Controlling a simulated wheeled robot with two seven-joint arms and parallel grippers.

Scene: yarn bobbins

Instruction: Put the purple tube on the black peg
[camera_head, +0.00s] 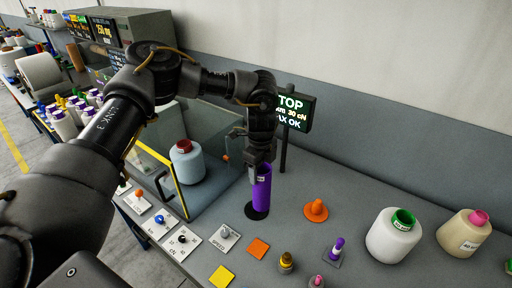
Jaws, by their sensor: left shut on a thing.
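My left gripper (262,160) reaches down over the table and is shut on the upper end of the purple tube (262,190). The tube is upright, with a pale label near its top. A round black base (251,212) lies directly below the tube's lower end. I see no peg shaft above this base, and I cannot tell whether the tube is around a peg or just above it. My right gripper is not in view.
A display on a post (294,111) stands behind. An orange cone (316,210), small pegs, and white (388,240) and beige (460,236) bobbins are at right.

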